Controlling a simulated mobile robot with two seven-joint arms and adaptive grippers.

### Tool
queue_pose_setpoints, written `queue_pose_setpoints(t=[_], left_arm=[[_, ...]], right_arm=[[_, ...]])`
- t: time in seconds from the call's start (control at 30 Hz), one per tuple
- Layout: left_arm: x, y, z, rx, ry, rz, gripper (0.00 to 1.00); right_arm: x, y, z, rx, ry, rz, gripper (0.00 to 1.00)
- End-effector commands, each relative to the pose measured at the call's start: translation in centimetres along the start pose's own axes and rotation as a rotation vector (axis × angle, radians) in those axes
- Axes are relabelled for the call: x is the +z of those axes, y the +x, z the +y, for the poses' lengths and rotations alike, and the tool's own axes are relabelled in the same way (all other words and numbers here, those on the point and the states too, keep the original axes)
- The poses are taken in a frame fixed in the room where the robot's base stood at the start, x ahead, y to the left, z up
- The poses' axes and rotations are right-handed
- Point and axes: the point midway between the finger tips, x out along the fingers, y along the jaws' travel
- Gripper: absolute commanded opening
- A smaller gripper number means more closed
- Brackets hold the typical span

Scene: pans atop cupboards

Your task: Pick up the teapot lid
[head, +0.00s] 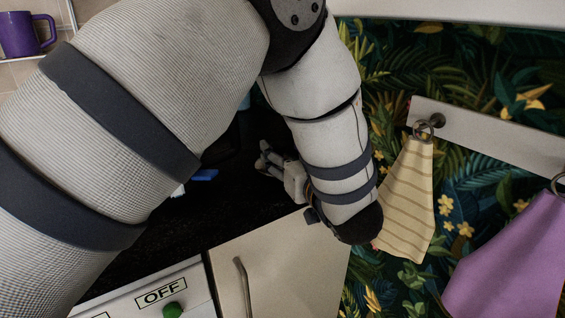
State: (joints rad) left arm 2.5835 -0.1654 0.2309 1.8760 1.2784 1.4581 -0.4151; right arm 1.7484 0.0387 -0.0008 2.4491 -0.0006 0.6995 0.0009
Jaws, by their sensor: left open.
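My left arm fills the left and middle of the head view. Its gripper (264,161) is small and partly hidden behind the wrist, over the dark countertop (185,225). The gripper is open, and I see nothing between its fingers. I cannot make out a teapot or a teapot lid; my arm covers much of the counter. My right gripper is not in view.
A cupboard door (285,265) with a metal handle is below the counter. A panel marked OFF with a green knob (173,310) is at lower left. A striped cloth (410,200) and a purple cloth (510,260) hang at right. A purple mug (22,35) is at upper left.

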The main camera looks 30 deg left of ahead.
Motion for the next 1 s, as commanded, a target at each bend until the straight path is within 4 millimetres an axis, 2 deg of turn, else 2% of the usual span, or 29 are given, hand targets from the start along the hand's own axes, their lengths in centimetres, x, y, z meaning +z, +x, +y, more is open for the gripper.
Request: queue_pose_setpoints(t=[0.03, 0.17, 0.4, 0.47, 0.63, 0.9, 1.0], left_arm=[[0.4, 1.1, 0.0, -0.003, 0.001, -0.004, 0.5], [0.3, 3.1, 0.0, -0.002, 0.0, -0.003, 0.5], [0.2, 3.5, 0.1, 0.0, 0.0, -0.001, 0.5], [0.2, 3.5, 0.1, 0.0, 0.0, -0.001, 0.39], [0.2, 3.5, 0.1, 0.0, 0.0, -0.001, 0.0], [0.1, 3.4, 0.1, 0.0, 0.0, -0.001, 0.0], [-0.5, 3.4, 0.1, 0.0, -0.002, 0.0, 0.0]], right_arm=[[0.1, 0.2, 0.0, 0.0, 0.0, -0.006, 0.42], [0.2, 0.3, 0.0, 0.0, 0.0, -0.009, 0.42], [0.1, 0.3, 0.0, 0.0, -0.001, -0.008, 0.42], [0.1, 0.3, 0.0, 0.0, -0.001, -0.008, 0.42], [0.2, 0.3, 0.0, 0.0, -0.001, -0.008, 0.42], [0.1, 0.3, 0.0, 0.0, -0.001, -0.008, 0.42], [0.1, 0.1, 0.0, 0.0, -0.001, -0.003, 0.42]])
